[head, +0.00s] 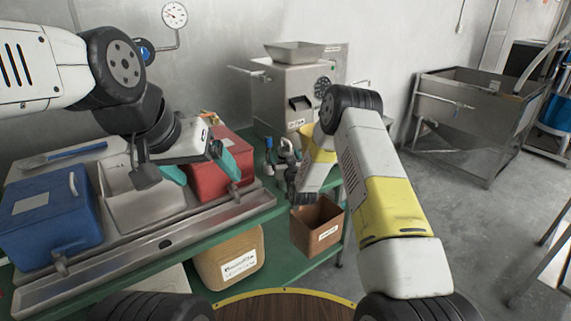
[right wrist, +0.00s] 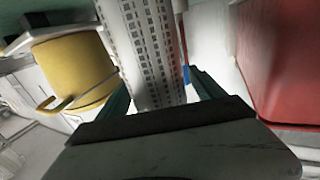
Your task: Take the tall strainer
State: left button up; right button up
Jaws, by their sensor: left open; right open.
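In the right wrist view a tall white cylinder with rows of small dark holes, which looks like the tall strainer (right wrist: 143,45), stands between the two teal fingers of my right gripper (right wrist: 158,84). The fingers are apart, one on each side of it; whether either touches it I cannot tell. I cannot make out the strainer in the head view, where my right arm covers that area. My left gripper (head: 202,170) is open and empty above the metal tray, in front of the red box.
A yellow container (right wrist: 75,70) is left of the strainer and a red box (right wrist: 285,60) right. The head view shows a blue box (head: 45,222), red box (head: 212,178) and metal tray (head: 150,243) on the green table. A grinder (head: 300,85) stands behind; a brown bin (head: 316,222) is below.

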grip_shut()
jog(key=shift+r, duration=0.15)
